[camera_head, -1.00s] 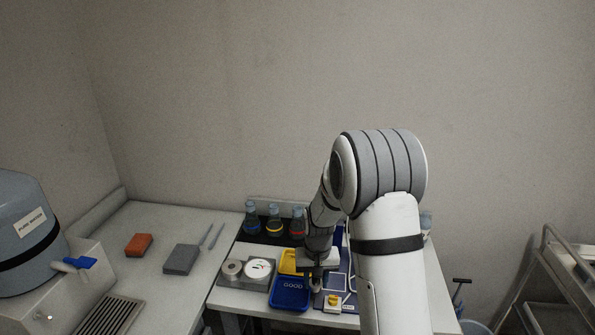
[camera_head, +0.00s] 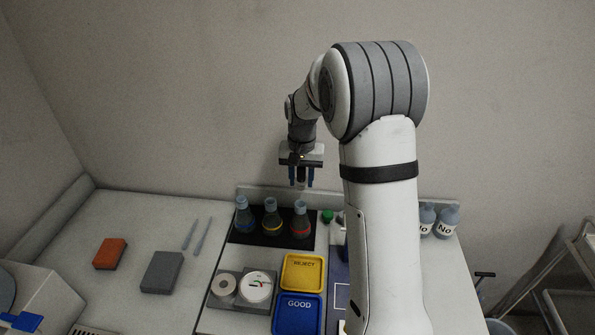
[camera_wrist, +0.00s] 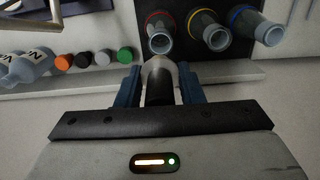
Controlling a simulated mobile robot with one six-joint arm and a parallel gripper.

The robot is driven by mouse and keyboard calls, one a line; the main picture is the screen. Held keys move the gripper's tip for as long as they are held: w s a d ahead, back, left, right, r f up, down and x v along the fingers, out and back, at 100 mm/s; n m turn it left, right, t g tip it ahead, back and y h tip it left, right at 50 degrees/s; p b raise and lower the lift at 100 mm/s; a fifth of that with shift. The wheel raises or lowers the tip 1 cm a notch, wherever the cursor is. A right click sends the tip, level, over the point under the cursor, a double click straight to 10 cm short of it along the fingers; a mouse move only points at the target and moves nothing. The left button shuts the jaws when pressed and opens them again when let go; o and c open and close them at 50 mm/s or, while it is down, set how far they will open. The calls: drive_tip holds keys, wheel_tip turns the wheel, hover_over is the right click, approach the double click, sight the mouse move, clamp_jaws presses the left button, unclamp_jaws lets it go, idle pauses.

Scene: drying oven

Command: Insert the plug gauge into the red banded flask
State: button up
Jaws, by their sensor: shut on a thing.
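The red banded flask (camera_head: 300,222) stands on a dark mat at the back, at the right end of a row of flasks. In the wrist view its open mouth (camera_wrist: 161,44) faces the camera, just beyond the gripper. My gripper (camera_head: 301,178) is above this flask with blue fingers pointing down. The fingers are shut on the plug gauge (camera_wrist: 158,84), which has a dark body and a paler rounded end. The gauge also shows between the fingers in the head view (camera_head: 301,175). It is apart from the flask, above its mouth.
A yellow banded flask (camera_head: 271,218) and a blue banded flask (camera_head: 244,216) stand to the left. A yellow REJECT tray (camera_head: 303,273) and a blue GOOD tray (camera_head: 298,316) lie in front. Labelled bottles (camera_head: 447,221) stand at right.

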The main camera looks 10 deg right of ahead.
drive_tip(key=shift+s+a, duration=0.1)
drive_tip(key=shift+f+b, duration=1.8)
drive_tip(key=shift+f, duration=0.7)
drive_tip(key=shift+f+b, duration=0.75)
drive_tip(key=shift+f, duration=0.1)
drive_tip(key=o, duration=1.6)
drive_tip(key=shift+r, duration=0.1)
drive_tip(key=shift+r+p, duration=2.65)
drive_tip(key=shift+r, duration=1.35)
